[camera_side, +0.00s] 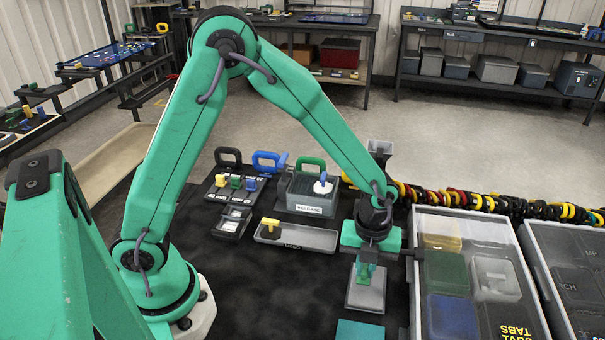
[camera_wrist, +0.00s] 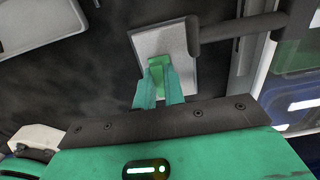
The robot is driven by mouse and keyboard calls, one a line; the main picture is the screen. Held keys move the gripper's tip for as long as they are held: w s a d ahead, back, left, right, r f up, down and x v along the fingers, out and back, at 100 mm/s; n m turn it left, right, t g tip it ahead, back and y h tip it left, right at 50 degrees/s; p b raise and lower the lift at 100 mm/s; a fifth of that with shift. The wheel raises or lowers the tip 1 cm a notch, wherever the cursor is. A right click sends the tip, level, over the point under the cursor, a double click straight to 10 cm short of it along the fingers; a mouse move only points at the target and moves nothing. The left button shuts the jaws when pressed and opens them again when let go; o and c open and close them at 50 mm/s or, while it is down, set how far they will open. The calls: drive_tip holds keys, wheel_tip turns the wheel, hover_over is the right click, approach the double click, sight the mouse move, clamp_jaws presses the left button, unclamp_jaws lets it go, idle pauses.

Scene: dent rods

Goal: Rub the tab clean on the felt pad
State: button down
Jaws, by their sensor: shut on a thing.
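My gripper (camera_side: 366,272) is shut on a small green tab (camera_wrist: 157,63), right of centre in the side view. The tab's end is over the light grey felt pad (camera_side: 366,297), and the pad also shows in the wrist view (camera_wrist: 176,38). The tab seems to be at the pad's surface, but I cannot tell whether it touches. The fingers (camera_wrist: 158,84) cover much of the tab, and any dirt on its lower face is hidden.
A grey tray (camera_side: 318,242) with a yellow tab (camera_side: 270,224) lies left of the pad. Behind stand a labelled grey box (camera_side: 311,195) and a rack of coloured tabs (camera_side: 217,195). A compartment case (camera_side: 503,320) stands right. A teal square (camera_side: 360,331) lies in front.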

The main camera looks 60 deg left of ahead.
drive_tip(key=shift+s+d+f, duration=0.1)
drive_tip(key=shift+s+d, duration=0.4)
drive_tip(key=shift+s+d, duration=0.1)
drive_tip(key=shift+s, duration=0.05)
drive_tip(key=shift+s+d, duration=0.45)
drive_tip(key=shift+s+d, duration=0.1)
drive_tip(key=shift+s+d, duration=0.4)
drive_tip(key=shift+s, duration=0.05)
drive_tip(key=shift+w, duration=0.15)
drive_tip(key=shift+w+a, duration=0.45)
drive_tip(key=shift+a, duration=0.1)
drive_tip(key=shift+w+a, duration=0.1)
drive_tip(key=shift+w+a, duration=0.45)
drive_tip(key=shift+w, duration=0.05)
